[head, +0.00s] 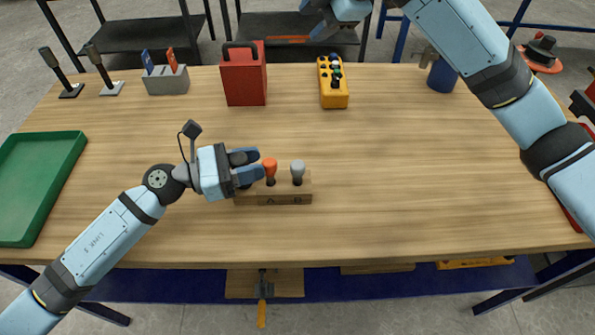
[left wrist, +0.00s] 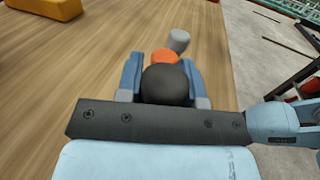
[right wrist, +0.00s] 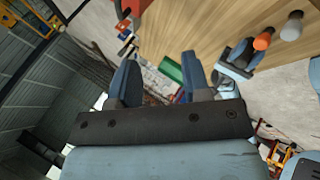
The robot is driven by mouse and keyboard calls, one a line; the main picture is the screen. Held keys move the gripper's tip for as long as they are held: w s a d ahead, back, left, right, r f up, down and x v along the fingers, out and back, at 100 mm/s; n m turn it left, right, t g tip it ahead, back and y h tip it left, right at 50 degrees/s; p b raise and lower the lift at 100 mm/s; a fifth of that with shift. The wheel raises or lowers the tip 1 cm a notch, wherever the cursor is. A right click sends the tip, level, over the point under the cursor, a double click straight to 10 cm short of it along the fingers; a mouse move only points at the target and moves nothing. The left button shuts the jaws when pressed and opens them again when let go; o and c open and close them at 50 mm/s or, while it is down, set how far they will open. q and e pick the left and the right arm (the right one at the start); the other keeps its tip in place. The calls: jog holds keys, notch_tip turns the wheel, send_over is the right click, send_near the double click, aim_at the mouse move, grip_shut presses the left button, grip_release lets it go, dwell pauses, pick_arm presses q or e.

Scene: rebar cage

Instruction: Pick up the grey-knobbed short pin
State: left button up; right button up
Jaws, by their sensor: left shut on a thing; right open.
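A wooden block (head: 285,198) marked A and B stands on the table and carries a row of knobbed pins. The grey-knobbed pin (head: 298,170) is upright at its right end, with the orange-knobbed pin (head: 270,169) beside it. My left gripper (head: 258,164) is shut around a black knob (left wrist: 167,86), at the block's left end; its fingertips reach close to the orange knob. The grey knob (left wrist: 179,40) lies beyond the orange one in the left wrist view, outside the fingers. My right gripper (head: 320,22) is open and empty, raised at the table's far side.
A green tray (head: 40,185) lies at the left. A red box (head: 243,78), a yellow holder (head: 334,92), a grey bin (head: 167,80) and a blue cup (head: 441,76) stand along the back. The table right of the block is clear.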

pick_arm(q)
jog(key=shift+f, duration=0.1)
pick_arm(e)
jog(key=s+a+f+n+g+h, duration=0.35)
jog(key=s+f, duration=0.25)
jog(key=s, duration=0.2)
jog(key=g+h, duration=0.1)
jog(key=h, duration=0.1)
send_near(298, 164)
jog(key=shift+w+a+n, duration=0.1)
jog(key=shift+a+n, duration=0.05)
jog(key=shift+n, duration=0.3)
jog(key=shift+f+h, duration=0.25)
jog(key=shift+f, duration=0.15)
notch_tip(298, 164, down, 11)
jog(key=shift+w+f, duration=0.1)
jog(key=shift+f, duration=0.05)
grip_shut()
notch_tip(298, 164, up, 14)
pick_arm(q)
jog(key=o, duration=1.1)
